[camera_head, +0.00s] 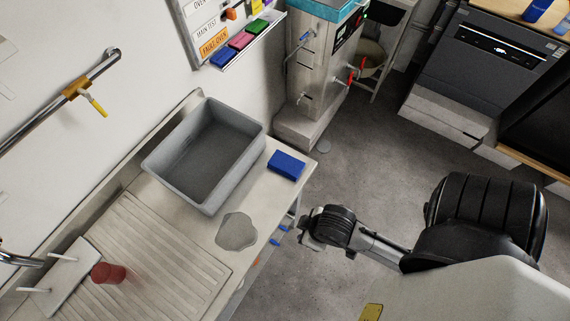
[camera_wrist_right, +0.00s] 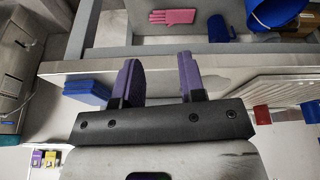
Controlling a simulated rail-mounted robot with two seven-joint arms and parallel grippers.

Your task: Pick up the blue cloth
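The blue cloth (camera_head: 286,164) looks like a small thick folded block. It lies on the counter near its right end, to the right of the grey tub. In the right wrist view, which appears upside down, the cloth (camera_wrist_right: 88,93) is left of the fingers and outside them. My right gripper (camera_head: 279,235) is by the counter's front edge, below the cloth in the head view. Its two purple fingers (camera_wrist_right: 160,82) are apart with nothing between them. My left gripper is not in the head view.
A grey tub (camera_head: 207,152) stands on the counter (camera_head: 130,195). A grey patch (camera_head: 236,231) lies near the front edge. A red object (camera_head: 108,273) sits by the ribbed drainboard at left. A metal apparatus (camera_head: 318,60) stands behind.

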